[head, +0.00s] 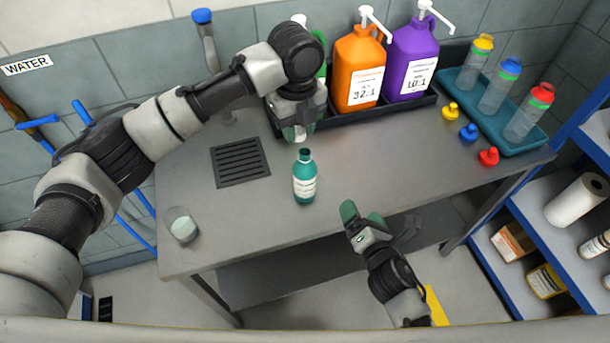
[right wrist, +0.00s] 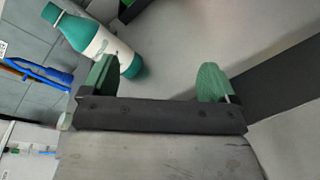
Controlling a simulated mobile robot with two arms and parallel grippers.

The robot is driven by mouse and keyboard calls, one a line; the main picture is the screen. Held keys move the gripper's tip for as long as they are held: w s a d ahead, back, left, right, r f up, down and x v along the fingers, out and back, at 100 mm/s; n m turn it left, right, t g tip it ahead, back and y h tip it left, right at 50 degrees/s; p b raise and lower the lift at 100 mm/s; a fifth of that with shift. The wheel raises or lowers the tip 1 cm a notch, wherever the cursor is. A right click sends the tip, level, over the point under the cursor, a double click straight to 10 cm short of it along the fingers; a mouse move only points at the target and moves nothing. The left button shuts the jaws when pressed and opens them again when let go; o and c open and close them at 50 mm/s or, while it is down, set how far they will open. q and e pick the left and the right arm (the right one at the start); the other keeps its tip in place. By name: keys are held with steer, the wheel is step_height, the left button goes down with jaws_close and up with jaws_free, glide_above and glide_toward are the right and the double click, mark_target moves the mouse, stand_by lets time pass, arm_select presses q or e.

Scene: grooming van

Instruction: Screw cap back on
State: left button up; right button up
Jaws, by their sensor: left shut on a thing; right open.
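A teal bottle (head: 304,186) with a white label stands upright on the grey table, its dark mouth uncovered. It also shows at the upper left of the right wrist view (right wrist: 98,40). My left gripper (head: 300,131) is above and just behind the bottle, pointing down, apart from it. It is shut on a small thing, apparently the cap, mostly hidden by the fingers. My right gripper (head: 362,214) is open and empty near the table's front edge, right of the bottle. Its green fingertips are wide apart in the right wrist view (right wrist: 160,82).
An orange jug (head: 359,65) and a purple jug (head: 412,60) with pumps stand in a black tray behind. A teal tray (head: 463,84) holds clear bottles; yellow, blue and red caps (head: 468,133) lie beside it. A clear cup (head: 181,224) stands front left, near a drain grate (head: 240,163).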

mark_target(312, 180)
arm_select(q)
steer(key=shift+w+d+r+m, duration=0.3)
steer(key=shift+d+r+m, duration=0.3)
steer(key=shift+m, duration=0.4)
arm_select(e)
steer(key=a+r+n+y, duration=0.1)
steer(key=n, duration=0.2)
steer(key=a+r+n+y, duration=0.1)
steer(key=a+n+y, duration=0.1)
steer(key=n, duration=0.2)
steer(key=a+r+n+y, duration=0.1)
steer(key=a+n+y, duration=0.1)
steer(key=n, duration=0.1)
steer(key=shift+a+r, duration=0.1)
steer(key=shift+a, duration=0.05)
arm_select(q)
steer(key=shift+d, duration=0.1)
arm_select(e)
steer(key=n, duration=0.1)
steer(key=a+n+y, duration=0.1)
steer(key=shift+s+r+n, duration=0.1)
steer(key=shift+r+n, duration=0.1)
steer(key=shift+n, duration=0.1)
steer(key=x, duration=1.2)
steer(key=shift+a+f, duration=0.1)
steer(key=shift+f, duration=0.05)
steer(key=shift+c, duration=0.4)
steer(key=c, duration=1.3)
arm_select(q)
steer(key=shift+f, duration=2.45)
